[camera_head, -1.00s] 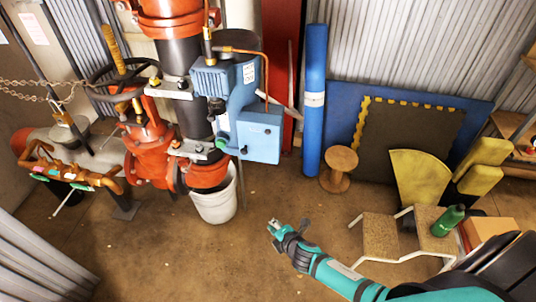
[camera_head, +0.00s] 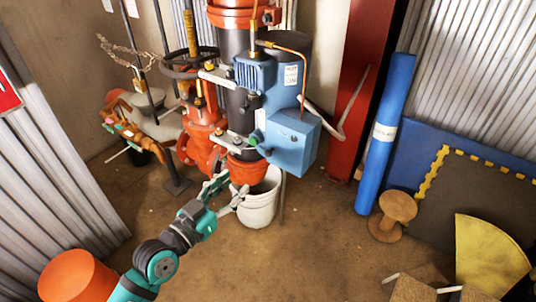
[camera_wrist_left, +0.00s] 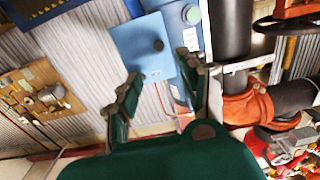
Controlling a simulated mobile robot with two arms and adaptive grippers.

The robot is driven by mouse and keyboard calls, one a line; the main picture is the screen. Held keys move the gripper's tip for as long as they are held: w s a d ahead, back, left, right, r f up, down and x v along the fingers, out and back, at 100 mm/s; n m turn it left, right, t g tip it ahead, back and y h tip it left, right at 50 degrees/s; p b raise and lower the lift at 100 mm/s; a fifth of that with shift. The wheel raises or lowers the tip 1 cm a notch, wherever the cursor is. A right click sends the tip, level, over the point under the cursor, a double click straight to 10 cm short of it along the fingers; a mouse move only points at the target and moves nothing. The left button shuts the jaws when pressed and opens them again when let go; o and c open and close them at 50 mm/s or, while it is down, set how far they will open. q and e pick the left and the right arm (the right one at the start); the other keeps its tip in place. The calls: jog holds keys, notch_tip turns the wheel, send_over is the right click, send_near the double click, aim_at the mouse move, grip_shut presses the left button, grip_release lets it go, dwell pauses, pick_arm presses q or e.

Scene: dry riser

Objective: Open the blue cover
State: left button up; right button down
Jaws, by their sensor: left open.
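The blue cover (camera_head: 290,143) is the box-shaped front of the blue unit mounted on the dark vertical pipe in the head view. It looks closed. A small dark round knob sits on its face in the left wrist view, where the cover (camera_wrist_left: 138,42) shows beyond the fingers. My left gripper (camera_head: 230,194) reaches in from the lower left, below and left of the cover, in front of the white bucket. Its fingers (camera_wrist_left: 160,76) are apart with nothing held between them. A gap to the cover seems to remain. My right gripper is out of view.
A white bucket (camera_head: 260,205) stands under the orange pipe flange. Red valves and a handwheel (camera_head: 188,60) are left of the unit. A blue roll (camera_head: 384,135) and wooden spool (camera_head: 393,215) stand right. An orange object (camera_head: 77,277) is lower left. Floor is clear in the middle.

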aim_at(267, 154)
pick_arm(q)
jog(key=x, duration=1.3)
jog(key=shift+w+d, duration=0.2)
jog(key=shift+d, duration=0.05)
jog(key=shift+c, duration=0.3)
grip_shut()
